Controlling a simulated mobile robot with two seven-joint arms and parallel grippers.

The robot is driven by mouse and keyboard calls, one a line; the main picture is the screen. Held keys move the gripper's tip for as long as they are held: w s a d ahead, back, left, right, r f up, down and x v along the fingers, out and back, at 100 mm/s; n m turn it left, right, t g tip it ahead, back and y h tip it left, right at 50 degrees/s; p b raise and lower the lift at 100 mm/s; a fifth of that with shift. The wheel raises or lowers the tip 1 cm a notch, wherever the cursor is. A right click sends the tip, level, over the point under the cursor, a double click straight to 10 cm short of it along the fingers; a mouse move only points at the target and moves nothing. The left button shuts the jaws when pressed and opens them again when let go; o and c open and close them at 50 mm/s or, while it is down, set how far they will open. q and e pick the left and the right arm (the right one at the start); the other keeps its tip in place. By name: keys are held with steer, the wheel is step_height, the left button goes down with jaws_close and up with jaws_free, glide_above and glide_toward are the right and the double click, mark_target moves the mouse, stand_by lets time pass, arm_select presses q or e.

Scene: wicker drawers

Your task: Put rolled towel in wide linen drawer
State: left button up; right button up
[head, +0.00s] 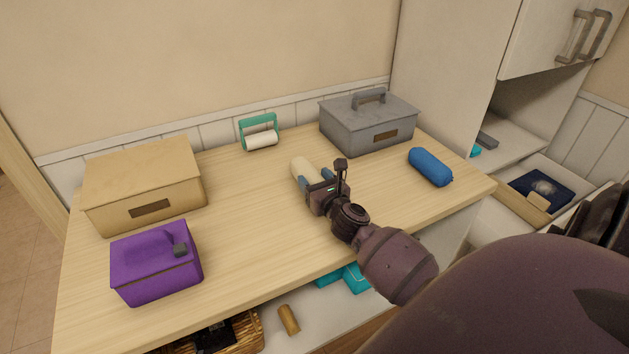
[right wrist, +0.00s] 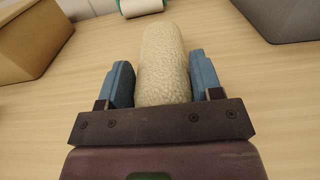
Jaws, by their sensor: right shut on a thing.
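The rolled towel (head: 301,169) is cream and fuzzy, lying near the middle of the wooden tabletop. It also shows in the right wrist view (right wrist: 163,62), pointing away from the palm. My right gripper (head: 313,177) is shut on the towel, with its blue fingers on either side of it (right wrist: 163,80). An open wicker drawer (head: 255,322) with a dark item inside shows below the table's front edge, partly cut off. An open pale drawer (head: 499,206) at the right holds a navy item. I cannot tell which is the wide linen drawer. My left gripper is not in view.
A tan box (head: 143,180), a purple box (head: 155,265), a grey lidded box (head: 367,125), a green-framed paper roll (head: 260,139) and a blue roll (head: 430,166) stand around the tabletop. Teal items and a brown cylinder (head: 289,319) lie below.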

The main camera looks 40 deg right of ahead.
steer(key=shift+f, duration=0.15)
steer(key=o, duration=1)
steer(key=shift+c, duration=0.2)
